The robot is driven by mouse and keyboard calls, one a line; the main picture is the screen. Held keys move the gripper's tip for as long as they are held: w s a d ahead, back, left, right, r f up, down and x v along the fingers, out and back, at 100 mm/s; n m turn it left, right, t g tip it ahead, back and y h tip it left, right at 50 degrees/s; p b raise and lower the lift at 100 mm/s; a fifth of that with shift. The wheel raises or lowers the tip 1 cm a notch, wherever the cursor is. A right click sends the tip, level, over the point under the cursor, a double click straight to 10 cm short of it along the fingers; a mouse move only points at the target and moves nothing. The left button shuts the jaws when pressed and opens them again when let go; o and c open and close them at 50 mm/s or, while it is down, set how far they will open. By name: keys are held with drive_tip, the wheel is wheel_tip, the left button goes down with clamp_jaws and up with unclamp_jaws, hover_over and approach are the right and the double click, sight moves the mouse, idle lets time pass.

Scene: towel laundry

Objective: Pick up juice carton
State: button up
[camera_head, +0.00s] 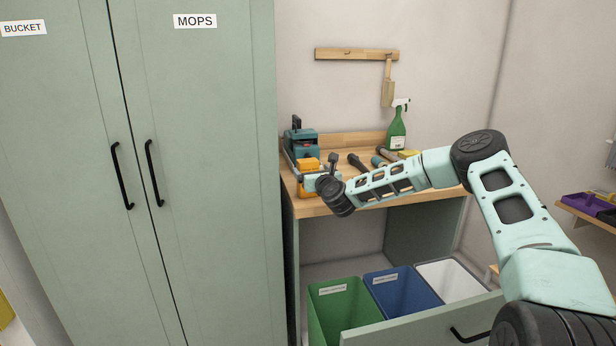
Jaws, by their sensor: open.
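I cannot make out a juice carton in this view. My arm reaches in from the lower right, across the front of the wooden workbench. My gripper (322,183) is at the arm's far end, over the left part of the bench. Its fingers are mostly hidden by my dark wrist joint, and I see nothing held. Orange and yellow shapes (308,165) show close beside and behind it, partly covered, and I cannot tell exactly what they are.
The workbench (318,208) holds a teal tool (301,139), a green spray bottle (397,128) and several hand tools. Below, an open drawer (420,325) holds green (340,310), blue (402,293) and white (450,278) bins. A tall green cabinet (210,130) stands close on the left.

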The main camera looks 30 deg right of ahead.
drive_tip(key=shift+w+d, duration=0.1)
drive_tip(key=shift+w, duration=0.45)
drive_tip(key=w+p, duration=0.1)
drive_tip(key=w, duration=0.1)
drive_tip(key=w+r+p, duration=0.1)
drive_tip(key=shift+w+d, duration=0.2)
drive_tip(key=shift+w, duration=0.15)
drive_tip(key=shift+w+d+f, duration=0.1)
drive_tip(key=shift+w+d, duration=0.1)
drive_tip(key=shift+w, duration=0.5)
drive_tip(key=c, duration=1.1)
